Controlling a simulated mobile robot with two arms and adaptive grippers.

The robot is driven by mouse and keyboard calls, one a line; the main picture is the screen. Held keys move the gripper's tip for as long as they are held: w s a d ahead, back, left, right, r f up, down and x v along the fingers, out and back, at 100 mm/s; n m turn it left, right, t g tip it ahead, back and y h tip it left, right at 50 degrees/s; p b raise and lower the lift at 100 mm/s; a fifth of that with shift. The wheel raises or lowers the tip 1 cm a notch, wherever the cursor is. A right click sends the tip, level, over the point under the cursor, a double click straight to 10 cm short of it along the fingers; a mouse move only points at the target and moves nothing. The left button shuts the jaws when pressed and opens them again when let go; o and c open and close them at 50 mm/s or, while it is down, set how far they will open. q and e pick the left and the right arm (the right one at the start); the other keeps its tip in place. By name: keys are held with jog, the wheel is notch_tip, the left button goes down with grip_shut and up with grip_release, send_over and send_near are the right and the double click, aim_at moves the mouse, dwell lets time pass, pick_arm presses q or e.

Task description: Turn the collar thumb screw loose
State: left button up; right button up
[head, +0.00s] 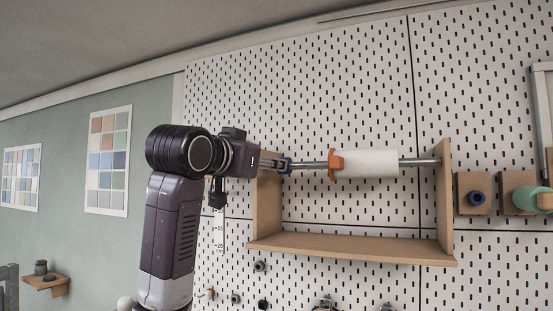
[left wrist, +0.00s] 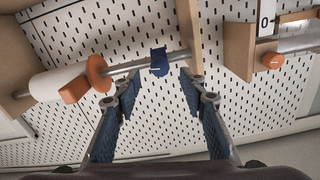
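A blue collar piece (left wrist: 158,62) sits on a metal rod (left wrist: 122,68), close to a wooden side panel. Which part of it is the thumb screw I cannot make out. My left gripper (left wrist: 159,82) is open, with its two blue-padded fingers apart and the blue piece just beyond and between their tips; contact is not visible. In the head view my left gripper (head: 272,162) reaches the rod's left end and partly hides it. Further along the rod are an orange flange (head: 335,163) and a white roll (head: 368,163). My right gripper is not in view.
A wooden shelf frame (head: 350,250) on the white pegboard (head: 330,95) carries the rod between its side panels. To the right are wooden blocks with a dark blue ring (head: 476,197) and a green roll (head: 531,200). Small pegs are below the shelf.

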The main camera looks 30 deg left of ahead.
pick_arm(q)
jog(key=w+p, duration=0.1)
jog(key=w, duration=0.1)
jog(key=w+p, duration=0.1)
jog(key=w, duration=0.2)
jog(key=shift+a+f, duration=0.15)
jog(key=shift+s, duration=0.15)
jog(key=shift+c, duration=1.8)
grip_shut()
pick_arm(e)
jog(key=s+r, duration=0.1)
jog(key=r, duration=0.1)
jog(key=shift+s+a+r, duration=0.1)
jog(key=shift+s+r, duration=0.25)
